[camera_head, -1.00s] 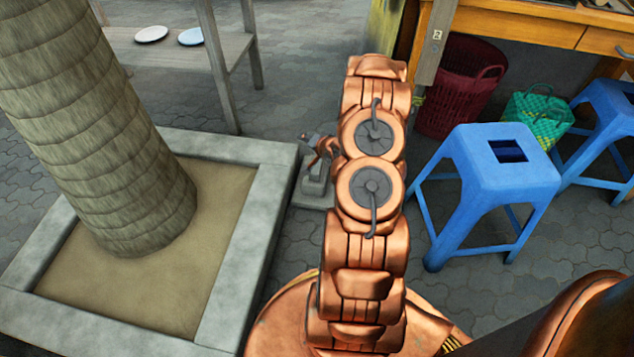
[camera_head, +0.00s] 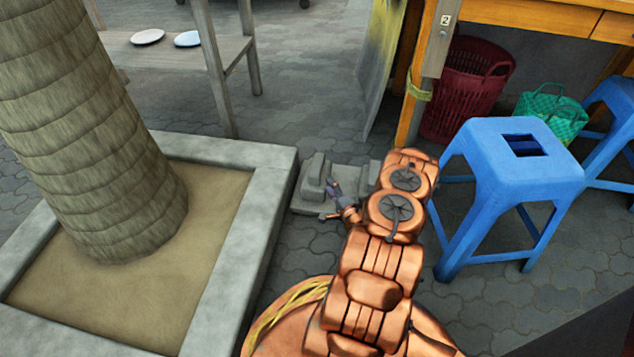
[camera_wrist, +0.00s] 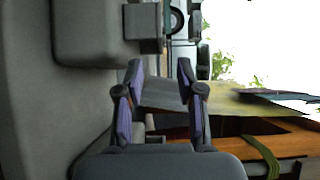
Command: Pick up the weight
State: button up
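A grey block-like object (camera_head: 314,178), which looks like the weight, sits on the paving beside the planter's right edge in the head view. It has a raised part and a low flat base, and my arm hides some of its right side. My gripper (camera_head: 333,189) is in front of its near right side; I cannot tell if they touch. In the wrist view, my gripper (camera_wrist: 160,72) has its two purple-padded fingers apart, with no object clearly held between them. A large grey surface fills the left of that view, probably the block close up.
A stone planter (camera_head: 225,262) with a thick trunk (camera_head: 95,130) stands at left. A blue stool (camera_head: 510,170) and a yellow table leg (camera_head: 412,115) are at right, with a red basket (camera_head: 463,90) and green basket (camera_head: 555,110) behind. Paving is clear beyond the block.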

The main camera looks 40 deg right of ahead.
aim_at(317, 164)
jog(key=b+x, duration=0.4)
jog(key=x, duration=0.7)
jog(key=shift+w+d+b, duration=0.1)
jog(key=shift+w+b, duration=0.25)
jog(key=shift+w, duration=0.05)
grip_shut()
jog(key=shift+r, duration=0.1)
dwell(0.3)
